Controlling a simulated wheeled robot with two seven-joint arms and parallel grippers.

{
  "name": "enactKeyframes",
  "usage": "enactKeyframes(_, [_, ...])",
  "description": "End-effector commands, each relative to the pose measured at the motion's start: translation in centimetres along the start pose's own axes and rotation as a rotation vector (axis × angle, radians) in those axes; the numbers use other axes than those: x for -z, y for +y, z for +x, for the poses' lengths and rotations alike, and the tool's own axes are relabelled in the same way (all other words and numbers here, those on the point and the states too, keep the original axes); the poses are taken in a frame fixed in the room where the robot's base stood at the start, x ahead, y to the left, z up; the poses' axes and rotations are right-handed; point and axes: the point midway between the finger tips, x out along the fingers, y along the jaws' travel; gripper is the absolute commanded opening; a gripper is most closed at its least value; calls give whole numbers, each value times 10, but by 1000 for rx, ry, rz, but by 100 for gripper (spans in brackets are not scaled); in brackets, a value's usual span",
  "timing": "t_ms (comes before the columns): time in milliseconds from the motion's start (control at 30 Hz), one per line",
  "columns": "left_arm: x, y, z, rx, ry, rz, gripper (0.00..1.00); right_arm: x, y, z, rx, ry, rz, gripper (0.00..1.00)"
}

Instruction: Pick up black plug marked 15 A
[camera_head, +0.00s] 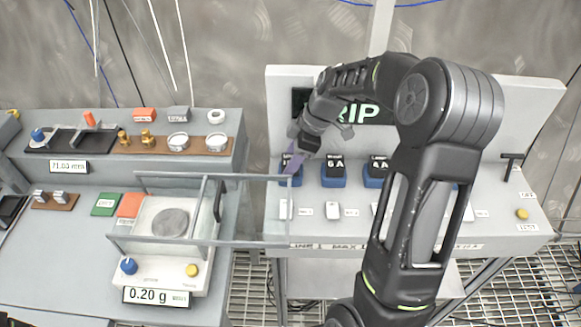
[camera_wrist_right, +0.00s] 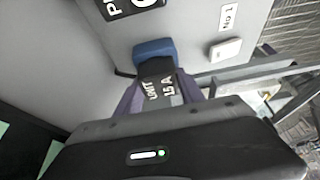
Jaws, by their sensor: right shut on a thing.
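The black plug marked 15 A (camera_wrist_right: 160,84) sits between the two purple fingers of my right gripper (camera_wrist_right: 161,92) in the right wrist view. The gripper is shut on it. The plug's far end meets a blue socket (camera_wrist_right: 153,50); I cannot tell how deep it sits. In the head view my right gripper (camera_head: 293,160) is at the leftmost blue socket (camera_head: 290,180) of the row, and it mostly hides the plug there. My left gripper is not in view.
More black plugs, one marked 6 A (camera_head: 334,163), stand in blue sockets to the right. White switches (camera_head: 332,210) line the front. A balance with clear panels (camera_head: 205,212) reaches close to the left end of the panel. A grey bench (camera_head: 70,240) is left.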

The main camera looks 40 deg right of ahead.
Motion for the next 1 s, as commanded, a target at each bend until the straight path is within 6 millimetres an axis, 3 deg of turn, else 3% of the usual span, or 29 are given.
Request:
enactKeyframes(200, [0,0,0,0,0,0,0,0,0,0,-1,0,0,0])
enactKeyframes(633, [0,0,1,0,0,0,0,3,1,-6,-3,1,-1,0])
enactKeyframes(867, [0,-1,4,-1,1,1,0,12,1,-29,-4,1,-2,0])
enactKeyframes(1000, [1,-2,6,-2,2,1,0,22,1,-51,-5,2,-2,0])
